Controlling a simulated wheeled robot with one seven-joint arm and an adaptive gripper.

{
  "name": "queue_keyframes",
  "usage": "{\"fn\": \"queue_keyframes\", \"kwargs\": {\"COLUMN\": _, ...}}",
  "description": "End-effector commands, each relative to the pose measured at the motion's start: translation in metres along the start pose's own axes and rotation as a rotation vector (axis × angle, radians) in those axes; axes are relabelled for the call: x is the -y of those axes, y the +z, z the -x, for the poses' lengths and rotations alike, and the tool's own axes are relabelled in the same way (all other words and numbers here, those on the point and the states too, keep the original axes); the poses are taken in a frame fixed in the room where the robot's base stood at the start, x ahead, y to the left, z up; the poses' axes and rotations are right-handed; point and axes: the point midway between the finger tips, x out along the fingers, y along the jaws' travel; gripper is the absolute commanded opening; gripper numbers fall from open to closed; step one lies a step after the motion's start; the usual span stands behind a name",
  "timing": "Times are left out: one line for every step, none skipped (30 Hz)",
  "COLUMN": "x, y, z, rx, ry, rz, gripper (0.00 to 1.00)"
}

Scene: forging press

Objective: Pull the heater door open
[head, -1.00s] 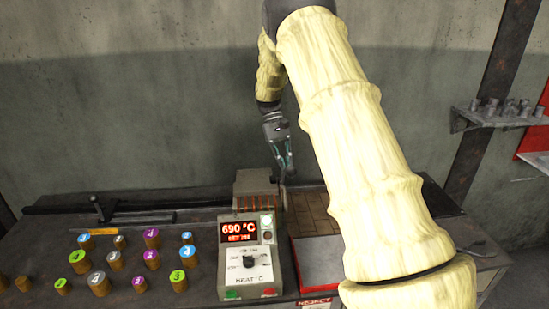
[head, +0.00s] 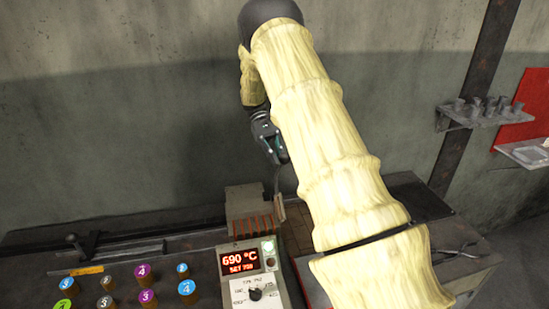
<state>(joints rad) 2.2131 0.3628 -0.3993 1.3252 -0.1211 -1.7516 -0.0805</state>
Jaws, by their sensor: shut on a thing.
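The heater (head: 241,203) is a small grey box with reddish-brown slats low on its front, standing on the bench behind a control panel. A narrow grey plate at its right side looks like the heater door (head: 280,208). A thin upright piece, seemingly its handle (head: 277,183), rises from it toward my gripper. My gripper (head: 278,160) points down above the heater's right side and is shut on this handle. The contact is small and partly dark. How far the door stands open is hard to tell.
The control panel (head: 251,279) shows a red 690 °C display. Several numbered cylinders (head: 143,271) stand on the bench at left, near a black lever (head: 82,243). My arm hides part of the bench to the right. A wall shelf (head: 462,118) holds small grey pieces.

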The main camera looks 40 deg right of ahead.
Motion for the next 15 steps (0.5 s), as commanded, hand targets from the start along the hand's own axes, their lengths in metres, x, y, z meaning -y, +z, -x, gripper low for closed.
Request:
{"fn": "queue_keyframes", "kwargs": {"x": -0.0007, "y": -0.0010, "z": -0.0002, "rx": -0.002, "ry": 0.000, "rz": -0.001, "gripper": 0.00}}
{"fn": "queue_keyframes", "kwargs": {"x": -0.0007, "y": -0.0010, "z": -0.0003, "rx": -0.001, "ry": 0.000, "rz": -0.001, "gripper": 0.00}}
{"fn": "queue_keyframes", "kwargs": {"x": -0.0006, "y": -0.0011, "z": -0.0003, "rx": -0.002, "ry": 0.000, "rz": -0.001, "gripper": 0.00}}
{"fn": "queue_keyframes", "kwargs": {"x": -0.0006, "y": -0.0011, "z": -0.0003, "rx": -0.002, "ry": 0.000, "rz": -0.001, "gripper": 0.00}}
{"fn": "queue_keyframes", "kwargs": {"x": -0.0006, "y": -0.0011, "z": -0.0003, "rx": -0.002, "ry": 0.000, "rz": -0.001, "gripper": 0.00}}
{"fn": "queue_keyframes", "kwargs": {"x": -0.0005, "y": -0.0011, "z": -0.0003, "rx": -0.002, "ry": 0.000, "rz": -0.001, "gripper": 0.00}}
{"fn": "queue_keyframes", "kwargs": {"x": -0.0005, "y": -0.0011, "z": -0.0003, "rx": -0.002, "ry": 0.000, "rz": 0.000, "gripper": 0.00}}
{"fn": "queue_keyframes", "kwargs": {"x": -0.0005, "y": -0.0011, "z": -0.0004, "rx": -0.002, "ry": 0.000, "rz": 0.000, "gripper": 0.00}}
{"fn": "queue_keyframes", "kwargs": {"x": -0.0004, "y": -0.0011, "z": -0.0004, "rx": -0.002, "ry": 0.000, "rz": 0.000, "gripper": 0.11}}
{"fn": "queue_keyframes", "kwargs": {"x": -0.0004, "y": -0.0011, "z": -0.0004, "rx": -0.002, "ry": 0.000, "rz": 0.000, "gripper": 0.17}}
{"fn": "queue_keyframes", "kwargs": {"x": -0.0004, "y": -0.0010, "z": -0.0004, "rx": -0.002, "ry": 0.000, "rz": 0.000, "gripper": 0.22}}
{"fn": "queue_keyframes", "kwargs": {"x": -0.0003, "y": -0.0009, "z": -0.0004, "rx": -0.001, "ry": 0.000, "rz": 0.000, "gripper": 0.30}}
{"fn": "queue_keyframes", "kwargs": {"x": -0.0003, "y": -0.0009, "z": -0.0004, "rx": -0.001, "ry": 0.000, "rz": 0.000, "gripper": 0.32}}
{"fn": "queue_keyframes", "kwargs": {"x": -0.0003, "y": -0.0008, "z": -0.0004, "rx": -0.001, "ry": 0.000, "rz": 0.000, "gripper": 0.32}}
{"fn": "queue_keyframes", "kwargs": {"x": -0.0002, "y": -0.0007, "z": -0.0004, "rx": -0.001, "ry": 0.000, "rz": 0.000, "gripper": 0.32}}
